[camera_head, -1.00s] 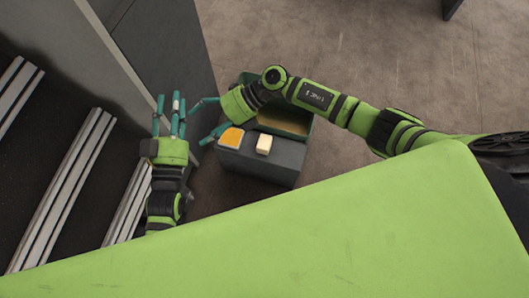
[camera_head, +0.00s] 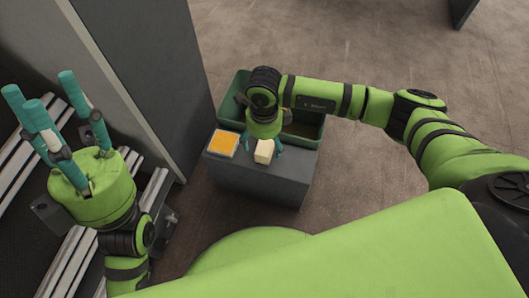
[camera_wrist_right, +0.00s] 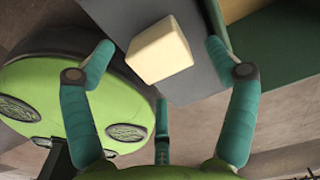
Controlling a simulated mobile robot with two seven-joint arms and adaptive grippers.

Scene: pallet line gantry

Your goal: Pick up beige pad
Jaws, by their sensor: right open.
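The beige pad (camera_head: 264,151) is a small pale block on top of a dark grey box (camera_head: 262,180). In the right wrist view the beige pad (camera_wrist_right: 159,50) lies between the spread teal fingers, apart from them. My right gripper (camera_head: 263,146) points down over the pad and is open and empty; its fingers also show in the right wrist view (camera_wrist_right: 160,72). My left gripper (camera_head: 58,115) is raised at the far left with its teal fingers pointing up, spread and empty, away from the pad.
An orange pad with a pale border (camera_head: 223,143) lies on the same box, left of the beige pad. A green bin (camera_head: 313,126) stands directly behind the box. A grey panel (camera_head: 150,70) rises at the left, with metal rails (camera_head: 75,250) below. Brown floor (camera_head: 360,50) is open behind the bin.

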